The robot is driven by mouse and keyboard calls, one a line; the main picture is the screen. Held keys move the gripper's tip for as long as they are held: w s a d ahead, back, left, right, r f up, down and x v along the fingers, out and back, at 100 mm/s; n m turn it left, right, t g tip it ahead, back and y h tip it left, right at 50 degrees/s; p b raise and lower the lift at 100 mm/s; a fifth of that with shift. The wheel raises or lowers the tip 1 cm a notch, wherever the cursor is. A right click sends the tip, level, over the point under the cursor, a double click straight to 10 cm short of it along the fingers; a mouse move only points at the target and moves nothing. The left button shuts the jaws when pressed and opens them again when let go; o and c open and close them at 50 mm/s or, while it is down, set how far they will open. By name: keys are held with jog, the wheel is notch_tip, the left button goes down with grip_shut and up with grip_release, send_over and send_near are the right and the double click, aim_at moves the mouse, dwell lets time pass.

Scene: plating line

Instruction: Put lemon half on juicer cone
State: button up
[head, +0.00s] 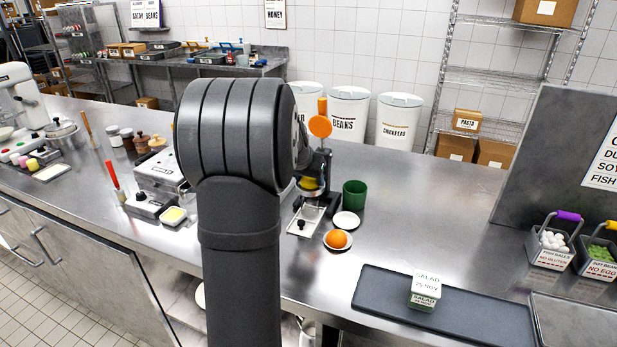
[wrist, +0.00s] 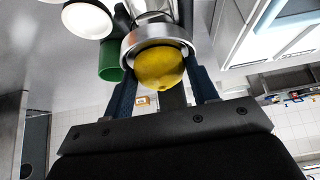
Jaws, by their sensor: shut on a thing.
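The lemon half (wrist: 158,68) is yellow and sits between the two dark fingers of my gripper (wrist: 162,75), which is shut on it. In the head view the lemon half (head: 309,184) shows as a small yellow patch at the juicer (head: 325,165), a dark stand with an orange-ended lever. In the wrist view the juicer's metal bowl rim (wrist: 136,40) is right at the lemon half. The cone is hidden, so I cannot tell whether the lemon touches it. In the head view my arm hides most of the gripper.
A green cup (head: 354,194), a white saucer (head: 346,221) and an orange (head: 337,238) on a plate stand right of the juicer. A dark tray (head: 470,318) with a salad box (head: 425,291) lies at the front. The counter behind the cup is clear.

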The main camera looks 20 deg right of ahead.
jog(key=shift+f, duration=0.1)
jog(key=o, duration=1)
jog(key=shift+r, duration=0.4)
jog(key=shift+o, duration=0.3)
jog(key=v, duration=1.1)
jog(key=shift+s+a+r, duration=0.15)
jog(key=shift+s+a, duration=0.05)
jog(key=x, duration=1.1)
jog(key=shift+w+d+f, duration=0.15)
jog(key=shift+f, duration=0.2)
jog(key=shift+d, duration=0.1)
jog(key=shift+r, duration=1.5)
